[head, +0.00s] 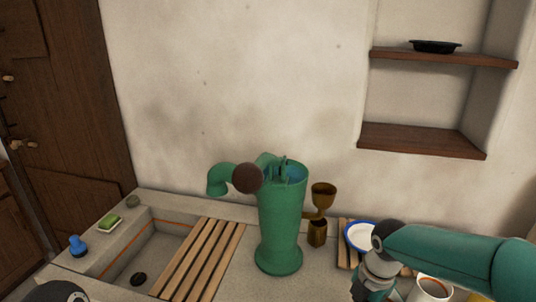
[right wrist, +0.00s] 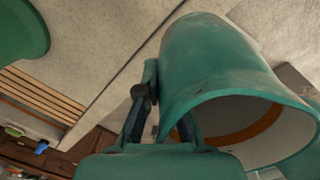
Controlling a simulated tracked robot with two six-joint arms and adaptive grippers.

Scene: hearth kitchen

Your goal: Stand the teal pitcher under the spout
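The teal pitcher (right wrist: 215,60) fills much of the right wrist view, its wide mouth turned to the lower right of that rolled picture. My right gripper (right wrist: 155,90) has one finger outside the pitcher's wall and the other at its mouth, shut on it near the rim; the fingertips are partly hidden. In the head view my right gripper (head: 370,292) is at the bottom edge, and I cannot make out the pitcher there. The green pump (head: 280,225) stands on the counter, its spout (head: 217,184) curving down to the left by the sink. My left gripper is out of view.
Wooden slats (head: 200,258) cover the right part of the stone sink (head: 140,250). A brown goblet-like vessel (head: 322,195) stands right of the pump. A blue-rimmed bowl (head: 359,237) and a white mug (head: 432,289) are by my right arm.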

